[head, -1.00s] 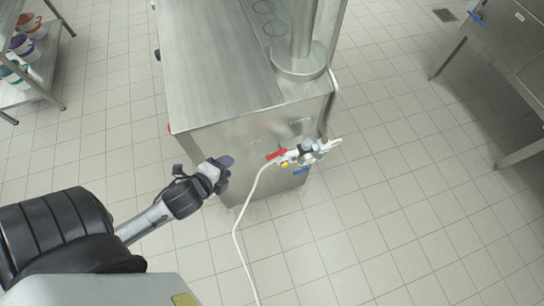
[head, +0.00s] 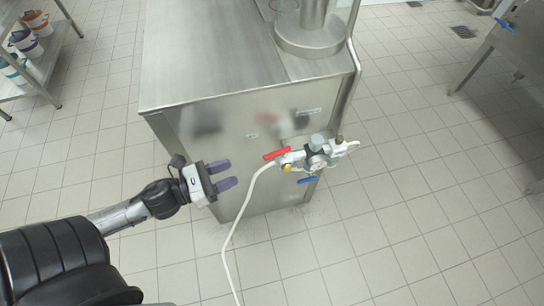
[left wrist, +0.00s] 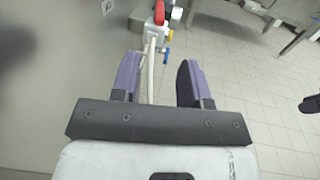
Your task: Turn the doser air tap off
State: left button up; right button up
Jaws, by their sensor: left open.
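A red lever handle (head: 277,153) sits at the left end of a small air fitting assembly (head: 316,157) on the front of the steel machine. A blue lever handle (head: 307,180) hangs below the assembly. I cannot tell from labels which lever is the doser air tap. My left gripper (head: 233,173) is open and empty, left of the red lever and apart from it, its purple fingers pointing right. In the left wrist view the red lever (left wrist: 159,12) shows ahead, beyond the fingers, with the blue lever (left wrist: 167,53) below it.
A white hose (head: 236,232) runs from the assembly down to the floor, just right of my left gripper. The steel machine (head: 190,85) stands behind. A steel table (head: 515,65) is at the right, a shelf with tubs (head: 40,65) at the far left. The tiled floor is clear.

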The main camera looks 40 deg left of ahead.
aim_at(272, 154)
pick_arm(q)
jog(key=b+x, duration=0.2)
jog(key=x, duration=0.8)
jog(key=shift+w+b, duration=0.25)
jog(key=shift+b, duration=0.05)
jog(key=shift+x, duration=1.15)
grip_shut()
